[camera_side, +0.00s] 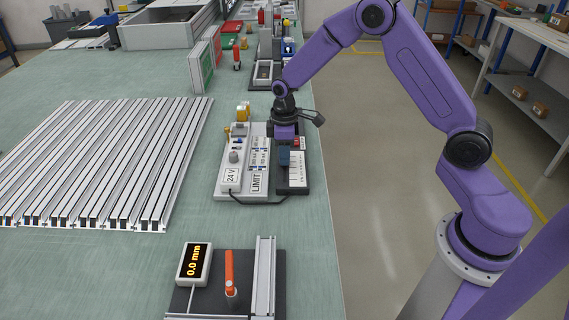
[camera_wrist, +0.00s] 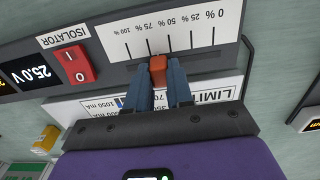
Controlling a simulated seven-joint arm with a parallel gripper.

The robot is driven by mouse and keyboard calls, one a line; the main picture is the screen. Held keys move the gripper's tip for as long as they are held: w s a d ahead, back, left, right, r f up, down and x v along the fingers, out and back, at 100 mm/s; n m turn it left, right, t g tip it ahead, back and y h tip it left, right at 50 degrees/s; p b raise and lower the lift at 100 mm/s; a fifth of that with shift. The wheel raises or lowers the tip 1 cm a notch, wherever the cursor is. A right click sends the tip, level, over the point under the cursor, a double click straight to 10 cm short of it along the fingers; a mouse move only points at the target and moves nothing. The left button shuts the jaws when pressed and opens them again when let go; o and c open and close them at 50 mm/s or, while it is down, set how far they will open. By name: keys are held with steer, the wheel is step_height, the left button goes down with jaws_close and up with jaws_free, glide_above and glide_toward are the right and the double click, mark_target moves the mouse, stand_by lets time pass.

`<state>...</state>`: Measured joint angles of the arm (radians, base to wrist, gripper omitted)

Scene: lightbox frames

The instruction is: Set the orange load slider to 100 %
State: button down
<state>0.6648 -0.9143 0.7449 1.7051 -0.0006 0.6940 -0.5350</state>
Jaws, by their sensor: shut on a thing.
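The orange load slider (camera_wrist: 158,69) stands in a dark slot on a grey panel (camera_wrist: 112,75). A white scale (camera_wrist: 165,35) beside it runs from 0 % at the right to 100 % at the left in the wrist view. The slider appears between the 50 % and 75 % marks. My gripper (camera_wrist: 164,78) has its two blue fingers shut on the slider, one on each side. In the side view my gripper (camera_side: 286,157) is down over the panel, and the slider cannot be made out.
A red isolator switch (camera_wrist: 75,66) and a 25.0 V display (camera_wrist: 28,73) sit left of the scale in the wrist view. A white LIMIT unit (camera_side: 240,175) adjoins the panel. A 0.0 mm gauge (camera_side: 194,265) and an orange-handled lever (camera_side: 230,270) stand nearer the camera.

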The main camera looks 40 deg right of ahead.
steer(key=shift+w+d, duration=1.3)
steer(key=shift+w, duration=0.05)
steer(key=c, duration=1)
jaws_free()
steer(key=shift+d, duration=0.1)
steer(key=shift+r, duration=0.25)
step_height(320, 180, up, 17)
steer(key=shift+s, duration=0.1)
